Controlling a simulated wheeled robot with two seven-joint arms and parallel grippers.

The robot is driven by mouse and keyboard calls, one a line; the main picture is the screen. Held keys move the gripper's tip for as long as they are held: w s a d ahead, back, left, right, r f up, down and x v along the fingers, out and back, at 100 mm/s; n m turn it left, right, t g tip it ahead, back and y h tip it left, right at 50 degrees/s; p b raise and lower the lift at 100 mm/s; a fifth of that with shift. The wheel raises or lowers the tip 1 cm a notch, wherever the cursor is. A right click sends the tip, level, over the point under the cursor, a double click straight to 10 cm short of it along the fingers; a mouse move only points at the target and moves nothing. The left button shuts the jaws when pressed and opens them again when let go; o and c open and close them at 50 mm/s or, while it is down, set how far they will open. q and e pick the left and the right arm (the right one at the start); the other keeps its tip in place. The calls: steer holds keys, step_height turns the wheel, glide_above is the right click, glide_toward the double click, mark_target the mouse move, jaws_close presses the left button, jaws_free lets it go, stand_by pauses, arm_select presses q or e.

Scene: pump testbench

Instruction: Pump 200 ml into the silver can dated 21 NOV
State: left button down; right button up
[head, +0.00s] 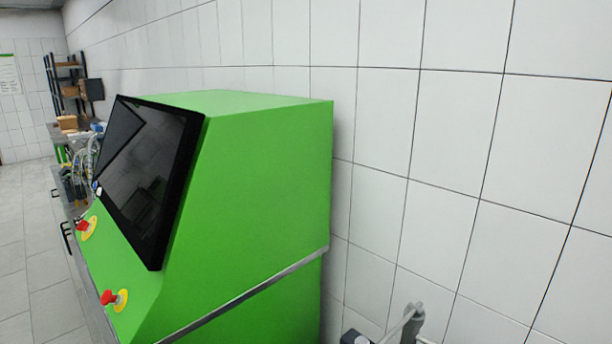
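The green pump testbench cabinet (260,190) fills the middle of the head view, seen from its side. Its black screen (150,170) faces left and looks dark, with only reflections on it. Two red knobs on yellow discs sit on the sloped front, one lower (115,299) and one farther back (86,228). No silver can and no date label can be made out.
A white tiled wall (440,130) runs close along the right. Beyond the cabinet, a bench holds hoses (84,160) and a cardboard box (68,123). A dark shelf rack (72,85) stands at the back. Tiled floor (28,250) is clear at left.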

steer(key=shift+d, duration=0.25)
jaws_close()
steer(key=shift+a, duration=0.2)
stand_by(1.1)
